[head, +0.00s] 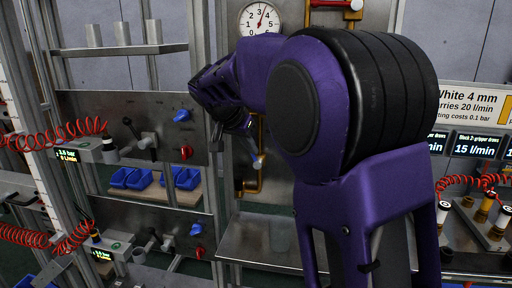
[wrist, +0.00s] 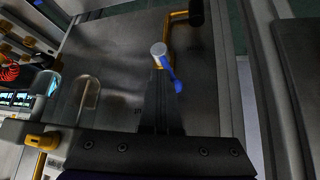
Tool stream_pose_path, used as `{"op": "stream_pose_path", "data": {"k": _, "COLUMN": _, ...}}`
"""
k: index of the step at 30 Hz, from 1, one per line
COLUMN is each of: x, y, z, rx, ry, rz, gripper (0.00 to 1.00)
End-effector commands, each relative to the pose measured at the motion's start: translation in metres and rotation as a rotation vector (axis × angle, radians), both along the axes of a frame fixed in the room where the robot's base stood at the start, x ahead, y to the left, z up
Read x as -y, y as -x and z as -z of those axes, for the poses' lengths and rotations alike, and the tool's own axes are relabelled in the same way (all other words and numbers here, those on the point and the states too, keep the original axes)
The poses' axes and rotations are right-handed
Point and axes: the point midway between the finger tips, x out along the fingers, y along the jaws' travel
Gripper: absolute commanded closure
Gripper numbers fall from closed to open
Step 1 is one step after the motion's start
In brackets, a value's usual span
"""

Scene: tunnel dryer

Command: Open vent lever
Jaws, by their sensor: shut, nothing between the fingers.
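A blue lever (wrist: 174,78) with a round silver cap (wrist: 158,49) sits on a yellow pipe (wrist: 180,15) in the wrist view. No label shows that it is the vent lever. My gripper (wrist: 160,75) is shut and empty, its dark fingers pointing at the lever, with tips close beside it. I cannot tell whether they touch. In the head view my gripper (head: 248,130) is partly hidden by my arm, in front of the panel. The yellow pipe (head: 259,180) and a pale silver fitting (head: 258,162) show just below it.
Other panels at left carry blue handles (head: 182,115) and red handles (head: 186,152). Blue bins (head: 132,178) stand on a shelf there. A pressure gauge (head: 261,18) is above. A metal shelf (head: 262,240) juts out below the panel. Red coiled hoses (head: 60,135) hang at left.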

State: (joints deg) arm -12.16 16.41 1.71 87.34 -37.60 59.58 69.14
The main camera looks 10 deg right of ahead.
Motion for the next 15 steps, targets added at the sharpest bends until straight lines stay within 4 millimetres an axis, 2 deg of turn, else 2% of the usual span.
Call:
{"op": "stream_pose_path", "data": {"k": 1, "x": -0.006, "y": -0.002, "z": 0.002, "rx": -0.018, "ry": 0.042, "rz": -0.006, "gripper": 1.0}}
{"op": "stream_pose_path", "data": {"k": 15, "x": -0.025, "y": -0.01, "z": 0.012, "rx": -0.16, "ry": 0.389, "rz": -0.002, "gripper": 1.0}}
